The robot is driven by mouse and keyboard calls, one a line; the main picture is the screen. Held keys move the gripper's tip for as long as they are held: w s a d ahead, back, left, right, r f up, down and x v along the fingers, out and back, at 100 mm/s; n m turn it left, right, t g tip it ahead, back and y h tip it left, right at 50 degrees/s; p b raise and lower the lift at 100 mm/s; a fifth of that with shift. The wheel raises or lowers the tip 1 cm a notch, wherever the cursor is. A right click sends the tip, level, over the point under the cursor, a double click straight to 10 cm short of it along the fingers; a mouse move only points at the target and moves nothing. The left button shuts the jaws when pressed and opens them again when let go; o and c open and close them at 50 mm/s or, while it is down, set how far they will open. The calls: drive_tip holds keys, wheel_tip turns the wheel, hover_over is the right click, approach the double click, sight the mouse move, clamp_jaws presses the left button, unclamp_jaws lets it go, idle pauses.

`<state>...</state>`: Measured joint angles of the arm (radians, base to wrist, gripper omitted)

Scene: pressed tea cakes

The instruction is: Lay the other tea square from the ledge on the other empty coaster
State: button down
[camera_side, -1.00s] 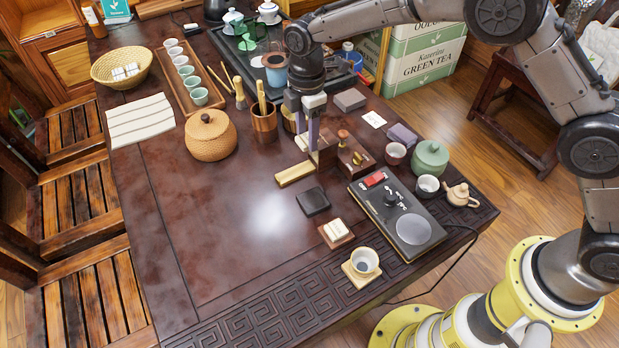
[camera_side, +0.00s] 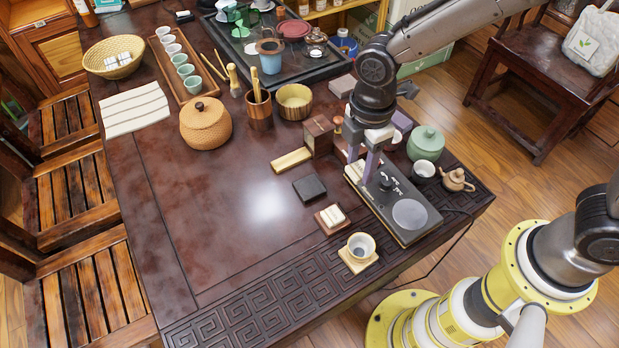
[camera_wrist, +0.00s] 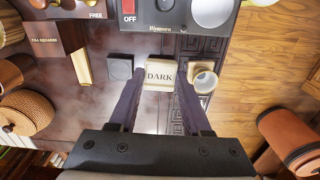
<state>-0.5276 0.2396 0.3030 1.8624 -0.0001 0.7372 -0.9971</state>
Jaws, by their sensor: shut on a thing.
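My gripper (camera_side: 363,176) is shut on a cream tea square (camera_wrist: 160,76) marked DARK and holds it above the near left part of the black scale. In the side view the square is mostly hidden by the fingers. The pale wooden ledge (camera_side: 291,160) by the dark tea-squares box (camera_side: 319,136) looks bare. A dark square coaster (camera_side: 309,188) is empty; it also shows in the wrist view (camera_wrist: 119,67). A brown coaster (camera_side: 332,227) carries another cream tea square (camera_side: 332,215). A pale wooden coaster (camera_side: 358,264) carries a small cup (camera_side: 361,245).
The black scale (camera_side: 410,214) lies under and right of my gripper. A teapot (camera_side: 457,180), a dark cup (camera_side: 423,171) and a green jar (camera_side: 426,143) stand beyond it. A woven jar (camera_side: 205,124) stands left. The table's middle is clear.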

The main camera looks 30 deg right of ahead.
drive_tip(key=w+a+f, duration=0.3)
drive_tip(key=w, duration=0.2)
hover_over(309, 187)
drive_tip(key=f, duration=0.4)
drive_tip(key=shift+s+d+f, duration=0.2)
drive_tip(key=shift+s+d, duration=0.1)
drive_tip(key=shift+w+a+f, duration=0.25)
drive_tip(key=shift+w+f, duration=0.15)
drive_tip(key=shift+f, duration=1.65)
drive_tip(key=shift+f, duration=0.1)
drive_tip(key=shift+c, duration=1.8)
unclamp_jaws()
